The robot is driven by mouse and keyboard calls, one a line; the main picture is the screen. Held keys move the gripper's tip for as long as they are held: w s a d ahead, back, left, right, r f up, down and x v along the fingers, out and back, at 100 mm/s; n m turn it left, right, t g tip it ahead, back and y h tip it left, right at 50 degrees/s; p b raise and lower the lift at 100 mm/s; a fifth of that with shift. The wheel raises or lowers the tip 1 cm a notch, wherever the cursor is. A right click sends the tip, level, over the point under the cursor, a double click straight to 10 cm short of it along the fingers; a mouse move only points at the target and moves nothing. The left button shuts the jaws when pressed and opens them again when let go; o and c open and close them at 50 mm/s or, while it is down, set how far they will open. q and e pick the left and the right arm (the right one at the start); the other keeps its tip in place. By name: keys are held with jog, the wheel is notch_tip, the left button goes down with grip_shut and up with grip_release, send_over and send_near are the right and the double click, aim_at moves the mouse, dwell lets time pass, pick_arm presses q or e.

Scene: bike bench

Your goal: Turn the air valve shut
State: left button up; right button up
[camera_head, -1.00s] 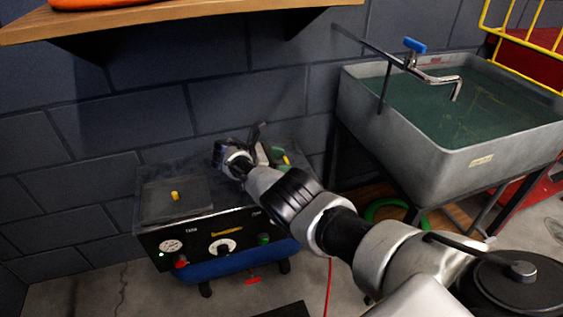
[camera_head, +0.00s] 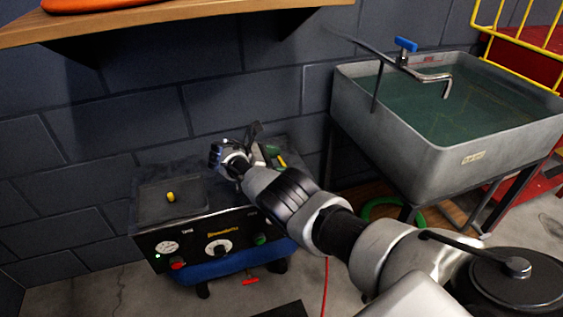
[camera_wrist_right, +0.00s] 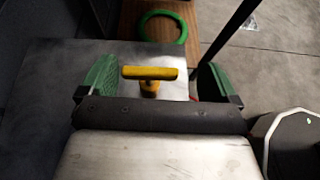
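The air valve is a yellow T-shaped handle (camera_wrist_right: 150,75) on top of the dark compressor box (camera_head: 147,217). In the right wrist view its bar lies crosswise. My right gripper (camera_wrist_right: 158,82) is open, with one green-padded finger on each side of the handle. Gaps show between the bar and both pads. In the head view the right gripper (camera_head: 266,150) is over the right part of the box top, and a bit of the yellow handle (camera_head: 281,160) shows beside a green pad. My left gripper is not in view.
A second small yellow knob (camera_head: 171,196) stands on the box's left top. The front panel has a gauge (camera_head: 167,247), a red knob (camera_head: 177,263) and a dial (camera_head: 218,248). A water-filled sink (camera_head: 420,170) stands at right. A wooden shelf (camera_head: 180,20) hangs above.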

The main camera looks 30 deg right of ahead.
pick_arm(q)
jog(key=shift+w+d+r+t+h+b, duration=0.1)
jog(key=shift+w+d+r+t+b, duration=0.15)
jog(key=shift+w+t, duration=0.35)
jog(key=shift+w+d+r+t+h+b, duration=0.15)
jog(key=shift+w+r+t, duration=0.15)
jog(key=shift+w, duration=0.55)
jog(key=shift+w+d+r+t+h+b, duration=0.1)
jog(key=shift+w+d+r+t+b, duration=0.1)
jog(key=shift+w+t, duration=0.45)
pick_arm(e)
jog(key=s+v, duration=0.1)
jog(key=v, duration=0.9)
jog(key=shift+a+r, duration=0.2)
jog(key=shift+r, duration=0.1)
